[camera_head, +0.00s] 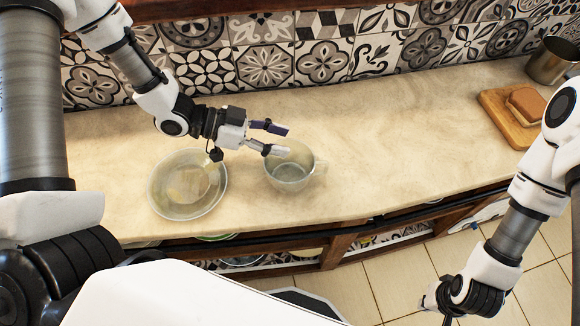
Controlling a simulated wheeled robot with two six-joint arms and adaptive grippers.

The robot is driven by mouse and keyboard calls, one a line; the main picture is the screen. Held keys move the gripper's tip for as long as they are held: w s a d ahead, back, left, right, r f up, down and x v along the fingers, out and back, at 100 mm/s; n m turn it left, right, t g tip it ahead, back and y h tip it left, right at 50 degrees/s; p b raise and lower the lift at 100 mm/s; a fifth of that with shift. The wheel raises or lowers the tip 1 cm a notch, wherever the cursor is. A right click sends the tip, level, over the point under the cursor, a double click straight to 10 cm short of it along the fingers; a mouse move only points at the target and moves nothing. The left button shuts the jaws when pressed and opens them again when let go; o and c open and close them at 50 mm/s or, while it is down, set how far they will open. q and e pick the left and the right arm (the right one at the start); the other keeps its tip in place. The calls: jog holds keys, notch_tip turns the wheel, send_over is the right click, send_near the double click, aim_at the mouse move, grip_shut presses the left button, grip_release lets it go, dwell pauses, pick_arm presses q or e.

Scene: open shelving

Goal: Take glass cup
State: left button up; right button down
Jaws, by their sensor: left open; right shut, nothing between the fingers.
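A clear glass cup (291,178) stands upright on the stone counter, with its handle pointing right. My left gripper (281,140) is open, with its fingers pointing right. Its lower fingertip overlaps the cup's far rim in the picture; I cannot tell whether it touches the glass. Nothing shows between the fingers. My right arm hangs at the lower right, in front of the counter, and its gripper is not clearly visible at the bottom edge.
A glass plate (160,203) lies on the counter left of the cup. A wooden board (497,112) with bread (527,104) and a metal pot (551,62) stand at the far right. The counter (400,130) between cup and board is clear. A tiled wall (262,65) rises behind.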

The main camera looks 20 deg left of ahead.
pick_arm(q)
jog(key=shift+x, duration=1.4)
jog(key=shift+s, duration=0.1)
grip_shut()
jog(key=shift+r, duration=0.2)
